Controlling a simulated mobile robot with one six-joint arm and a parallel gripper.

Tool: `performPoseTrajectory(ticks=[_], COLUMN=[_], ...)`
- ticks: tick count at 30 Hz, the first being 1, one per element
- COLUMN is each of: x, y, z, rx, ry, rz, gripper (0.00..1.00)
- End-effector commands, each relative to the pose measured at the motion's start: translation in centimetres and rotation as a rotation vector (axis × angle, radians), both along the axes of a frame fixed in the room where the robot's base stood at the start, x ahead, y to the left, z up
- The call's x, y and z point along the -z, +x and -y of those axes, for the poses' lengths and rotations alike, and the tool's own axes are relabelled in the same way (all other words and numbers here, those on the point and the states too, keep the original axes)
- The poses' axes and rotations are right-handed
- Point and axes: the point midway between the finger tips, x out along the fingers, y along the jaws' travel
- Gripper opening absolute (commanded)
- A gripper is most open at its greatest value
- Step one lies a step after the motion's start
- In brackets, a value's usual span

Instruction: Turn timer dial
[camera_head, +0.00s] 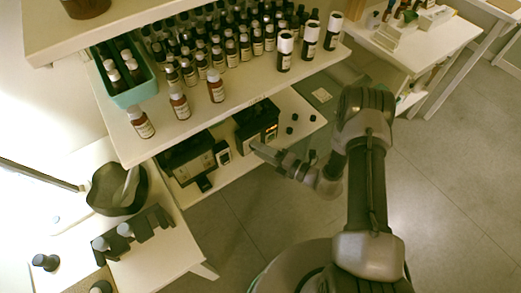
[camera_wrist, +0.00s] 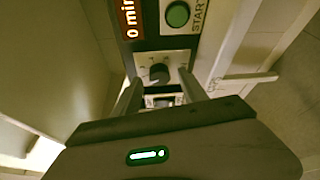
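The timer dial (camera_wrist: 159,73) is a dark round knob on the front panel of a black device, seen in the wrist view. An orange display (camera_wrist: 130,18) beside it reads "0 min", and a green round START button (camera_wrist: 178,14) sits above it. My gripper (camera_wrist: 158,80) is open, with one finger on each side of the dial; I cannot tell whether they touch it. In the head view the black device (camera_head: 257,122) with a lit display stands on the lower shelf, and my gripper (camera_head: 259,148) reaches its front. The dial is too small to make out there.
A second dark device (camera_head: 187,160) stands to the left on the same shelf. The upper shelf (camera_head: 240,98) holds rows of brown bottles and a green tray (camera_head: 128,96). A black bowl (camera_head: 112,190) stands on a white table at left. Floor at right is free.

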Motion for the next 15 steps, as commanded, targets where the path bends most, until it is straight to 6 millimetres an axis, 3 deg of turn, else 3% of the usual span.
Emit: performPoseTrajectory(ticks=[10, 15], x=[0.0, -0.5], y=[-0.1, -1.7], z=[0.2, 2.7], rx=[0.0, 0.005], ry=[0.0, 0.001], rz=[-0.001, -0.003], gripper=[0.5, 0.5])
